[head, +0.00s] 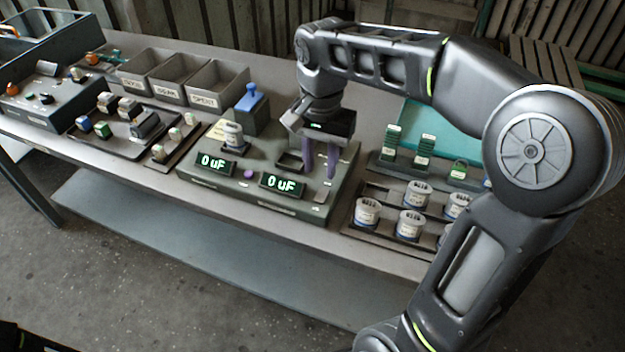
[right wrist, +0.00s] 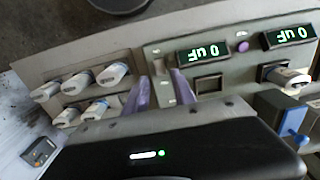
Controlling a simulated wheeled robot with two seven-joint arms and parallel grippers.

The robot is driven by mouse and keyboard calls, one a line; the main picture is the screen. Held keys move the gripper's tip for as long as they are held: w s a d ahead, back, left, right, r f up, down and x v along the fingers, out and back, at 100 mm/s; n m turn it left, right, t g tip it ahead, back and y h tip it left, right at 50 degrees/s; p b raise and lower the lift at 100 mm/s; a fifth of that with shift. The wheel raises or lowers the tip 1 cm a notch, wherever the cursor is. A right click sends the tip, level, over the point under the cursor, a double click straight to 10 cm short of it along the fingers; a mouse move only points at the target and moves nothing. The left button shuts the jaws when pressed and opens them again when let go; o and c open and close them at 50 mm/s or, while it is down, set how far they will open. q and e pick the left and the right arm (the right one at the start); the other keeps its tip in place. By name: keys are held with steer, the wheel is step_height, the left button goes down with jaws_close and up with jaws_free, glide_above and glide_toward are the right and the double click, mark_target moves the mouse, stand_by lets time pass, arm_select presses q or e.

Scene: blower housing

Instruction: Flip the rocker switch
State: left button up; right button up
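The grey-green tester box (head: 235,191) stands mid-table with two green displays reading "0 uF". A small pale switch-like part (head: 321,197) sits at its front right corner. I take it for the rocker switch, but its tilt is too small to read. My right gripper (head: 321,172) hangs over the right end of the tester, fingers pointing down. In the right wrist view its two purple fingers (right wrist: 160,88) stand apart with nothing held between them. The tester (right wrist: 225,75) also shows there, with the fingers near its switch end. My left gripper is out of view.
A rack of white cylindrical capacitors (head: 410,222) lies close to the right of the tester, with green parts (head: 426,147) behind. A blue-handled fixture (head: 251,105) stands behind. Grey bins (head: 216,93) and a parts tray (head: 120,138) are to the left.

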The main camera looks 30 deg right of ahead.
mark_target(320, 198)
steer(key=shift+f, duration=0.4)
step_height(320, 198, down, 7)
steer(key=shift+s+p, duration=0.1)
steer(key=shift+p, duration=0.2)
jaws_close()
stand_by(0.4)
